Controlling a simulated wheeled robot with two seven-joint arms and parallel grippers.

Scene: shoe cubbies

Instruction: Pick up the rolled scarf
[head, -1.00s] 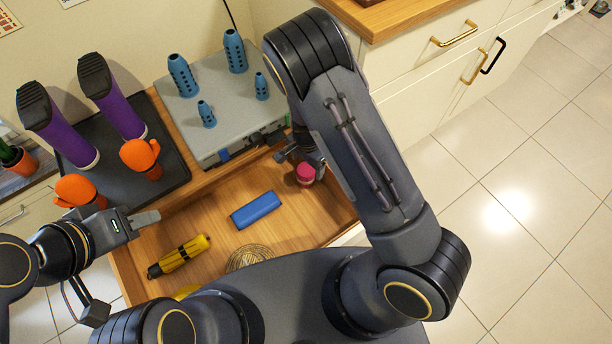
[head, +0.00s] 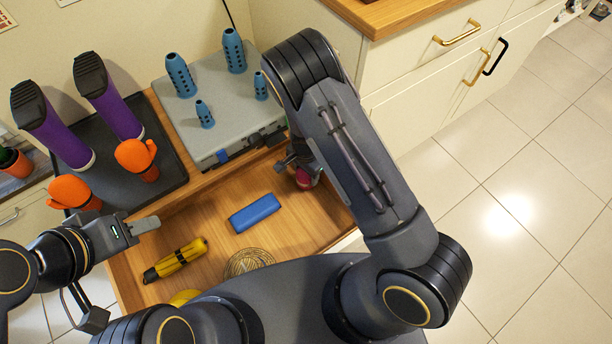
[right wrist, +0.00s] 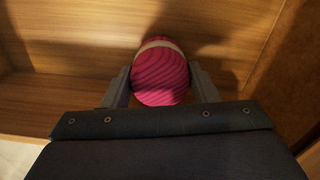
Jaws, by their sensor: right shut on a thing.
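The rolled scarf (right wrist: 160,75) is a pink-red striped roll with a pale band, seen end-on between the fingers in the right wrist view. In the head view it shows as a small red patch (head: 304,180) at the right end of the wooden tray, partly hidden by my right arm. My right gripper (right wrist: 160,87) is shut on it, one finger on each side. I cannot tell whether it is clear of the tray floor. My left gripper (head: 146,226) is over the tray's left edge, away from the scarf; its finger opening is unclear.
The wooden tray (head: 228,262) also holds a blue block (head: 254,213), a yellow and black tool (head: 176,259) and a coiled cord (head: 248,263). Behind it, a grey box (head: 215,110) bears blue perforated cones, and a dark mat (head: 170,179) bears purple boots and orange gloves.

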